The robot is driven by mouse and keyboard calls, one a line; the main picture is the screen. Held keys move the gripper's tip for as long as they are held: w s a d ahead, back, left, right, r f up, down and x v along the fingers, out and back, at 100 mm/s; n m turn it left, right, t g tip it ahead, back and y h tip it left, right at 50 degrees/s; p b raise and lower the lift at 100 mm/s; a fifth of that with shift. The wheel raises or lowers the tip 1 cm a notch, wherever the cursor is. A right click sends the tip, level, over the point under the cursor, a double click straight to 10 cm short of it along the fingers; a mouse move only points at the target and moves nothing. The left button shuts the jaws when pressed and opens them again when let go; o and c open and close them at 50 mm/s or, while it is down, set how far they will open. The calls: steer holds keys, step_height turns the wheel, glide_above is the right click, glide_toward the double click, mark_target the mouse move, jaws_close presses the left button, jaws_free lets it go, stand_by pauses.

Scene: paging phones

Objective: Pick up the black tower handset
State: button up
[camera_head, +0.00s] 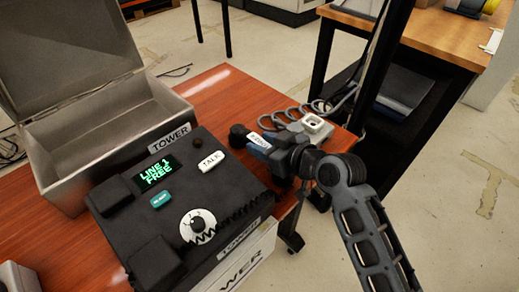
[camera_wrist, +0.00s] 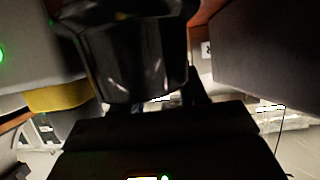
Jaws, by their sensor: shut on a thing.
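The black tower handset (camera_head: 240,134) is beside the right side of the black phone base, with a small pale label along it. My gripper (camera_head: 272,150) is shut on it; the fingers and arm hide much of the handset. In the wrist view a dark, glossy rounded form, likely the handset (camera_wrist: 135,50), is close in front of the camera. The phone base (camera_head: 222,185) has a green screen reading "LINE 1 FREE", a TALK key, a round dial and TOWER labels. Its two cradle blocks at the left (camera_head: 153,262) are empty.
An open grey metal box (camera_head: 115,135) stands behind the phone on the red-brown table (camera_head: 215,92). A grey coiled cord (camera_head: 290,114) and a white socket box (camera_head: 317,127) lie near the table's right end. A wooden desk (camera_head: 445,38) stands at the back right.

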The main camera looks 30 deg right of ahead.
steer(key=c, duration=0.3)
steer(key=shift+r, duration=0.1)
